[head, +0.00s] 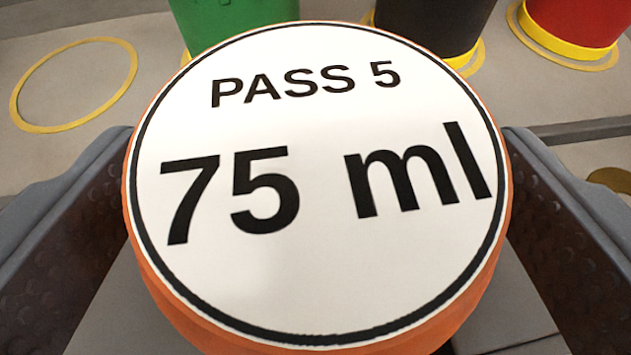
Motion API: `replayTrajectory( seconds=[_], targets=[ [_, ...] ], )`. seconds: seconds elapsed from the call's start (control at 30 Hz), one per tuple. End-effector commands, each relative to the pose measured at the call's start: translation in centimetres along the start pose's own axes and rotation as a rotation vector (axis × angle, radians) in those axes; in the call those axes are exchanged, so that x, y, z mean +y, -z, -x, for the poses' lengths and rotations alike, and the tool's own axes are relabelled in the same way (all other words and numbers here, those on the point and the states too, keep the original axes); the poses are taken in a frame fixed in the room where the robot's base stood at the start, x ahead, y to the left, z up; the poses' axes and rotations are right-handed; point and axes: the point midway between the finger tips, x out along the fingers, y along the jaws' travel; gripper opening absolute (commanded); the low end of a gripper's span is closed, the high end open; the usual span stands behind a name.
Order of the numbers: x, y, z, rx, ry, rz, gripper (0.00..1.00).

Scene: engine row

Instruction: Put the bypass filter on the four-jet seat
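A round orange canister (330,335) fills the middle of the head view. Its white top (320,260) reads "PASS 5" and "75 ml" in black; no other name shows on it. My gripper (318,180) has one dark finger on each side of the canister, and both appear to press against its sides. I cannot tell whether its base is resting on something. The canister hides what lies below it. I cannot identify a seat with four jets in this view.
Behind stand a green canister (225,20), a black canister (430,25) and a red canister (580,22), with yellow rings at the black and red bases. An empty yellow ring (133,70) marks the grey surface at left. A yellowish disc (612,180) shows at the right edge.

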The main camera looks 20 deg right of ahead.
Motion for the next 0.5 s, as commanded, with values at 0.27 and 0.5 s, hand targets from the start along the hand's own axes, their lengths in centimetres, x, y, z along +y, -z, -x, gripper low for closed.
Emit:
replayTrajectory(
  seconds=[0.27,0.5],
  targets=[
    [-0.1,0.1,3.5,0.003,0.001,-0.001,0.86],
    [-0.1,0.1,6.8,0.004,0.001,0.000,0.86]
  ],
)
